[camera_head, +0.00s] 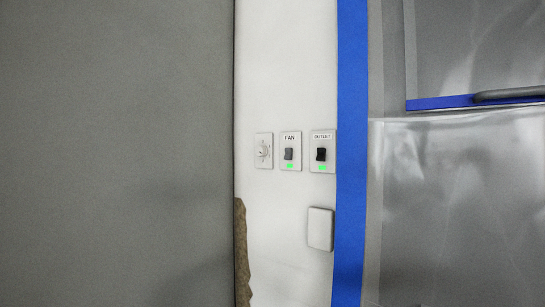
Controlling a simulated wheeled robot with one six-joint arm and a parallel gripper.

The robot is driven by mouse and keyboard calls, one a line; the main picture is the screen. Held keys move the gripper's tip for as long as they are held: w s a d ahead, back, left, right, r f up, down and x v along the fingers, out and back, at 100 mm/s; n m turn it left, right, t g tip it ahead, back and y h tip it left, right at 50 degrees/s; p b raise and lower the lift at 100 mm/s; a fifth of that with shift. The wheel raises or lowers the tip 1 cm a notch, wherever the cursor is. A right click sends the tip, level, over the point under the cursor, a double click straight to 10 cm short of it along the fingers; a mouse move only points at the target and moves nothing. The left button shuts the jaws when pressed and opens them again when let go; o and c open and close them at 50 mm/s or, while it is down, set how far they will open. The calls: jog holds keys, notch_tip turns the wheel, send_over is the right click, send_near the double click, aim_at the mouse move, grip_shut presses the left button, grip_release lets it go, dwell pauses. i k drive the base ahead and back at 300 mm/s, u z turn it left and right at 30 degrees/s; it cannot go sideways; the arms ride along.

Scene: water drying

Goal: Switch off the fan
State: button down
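The fan switch (290,150) is on the white wall near the middle of the head view. It is a light plate labelled FAN with a grey rocker and a lit green mark below it. The outlet switch (322,151) is just to its right, with a black rocker and its own lit green mark. A plate with a round dial (264,150) is just to the left. My gripper is not in view, so its state and its distance from the switch are hidden.
A large plain grey surface (115,150) fills the left side. A blue strip (350,150) runs down right of the switches. A blank light box (320,229) is below them. A grey handle (510,94) and crinkled plastic-like sheeting (450,200) are at right.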

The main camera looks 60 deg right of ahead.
aim_at(288, 151)
jog(key=z, duration=0.55)
jog(key=i, duration=0.85)
jog(key=z, duration=0.65)
